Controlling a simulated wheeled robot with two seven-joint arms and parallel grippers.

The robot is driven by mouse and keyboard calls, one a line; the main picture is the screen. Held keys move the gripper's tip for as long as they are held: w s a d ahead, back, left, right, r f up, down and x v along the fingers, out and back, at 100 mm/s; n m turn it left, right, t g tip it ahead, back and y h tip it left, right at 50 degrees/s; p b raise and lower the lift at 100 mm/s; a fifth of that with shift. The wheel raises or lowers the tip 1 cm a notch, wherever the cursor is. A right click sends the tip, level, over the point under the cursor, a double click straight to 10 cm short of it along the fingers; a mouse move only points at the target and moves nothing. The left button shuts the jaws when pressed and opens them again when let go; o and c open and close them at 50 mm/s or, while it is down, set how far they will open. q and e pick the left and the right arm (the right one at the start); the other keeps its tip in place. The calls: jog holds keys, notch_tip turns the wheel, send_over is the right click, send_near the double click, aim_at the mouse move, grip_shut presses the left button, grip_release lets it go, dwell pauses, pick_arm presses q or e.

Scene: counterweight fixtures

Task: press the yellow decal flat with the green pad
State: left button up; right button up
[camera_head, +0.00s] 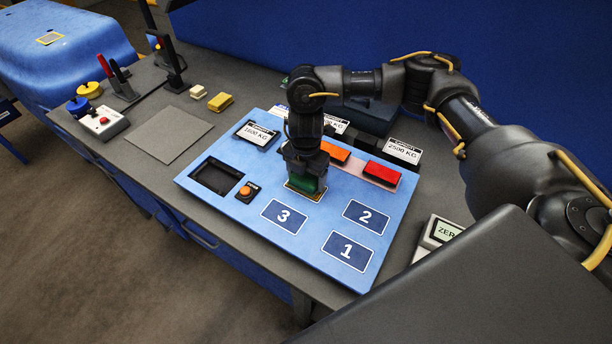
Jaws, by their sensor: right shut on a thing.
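My right gripper (305,163) comes in from the right and points down over the blue panel (248,207). It is shut on the green pad (307,183), a dark green block. The pad is down at the yellow decal (301,195) and covers most of it. Only a thin yellowish edge of the decal shows around the pad's foot. I cannot tell whether the decal lies flat beneath the pad. My left gripper is not in view.
The panel has numbered squares (284,216), an orange button (245,192), a dark recess (215,177), and orange (335,152) and red (382,172) blocks. Left are a grey mat (170,134) and a yellow block (220,102). A ZERO display (444,231) stands right.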

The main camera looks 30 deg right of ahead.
jog(key=shift+f+b, duration=0.35)
jog(key=shift+f, duration=0.25)
dwell(0.8)
jog(key=shift+s+f, duration=0.1)
jog(key=shift+s, duration=0.05)
dwell(1.2)
jog(key=shift+r+p, duration=0.95)
jog(key=shift+p, duration=0.25)
notch_tip(320, 180, up, 5)
jog(key=p, duration=0.5)
jog(key=shift+r, duration=0.15)
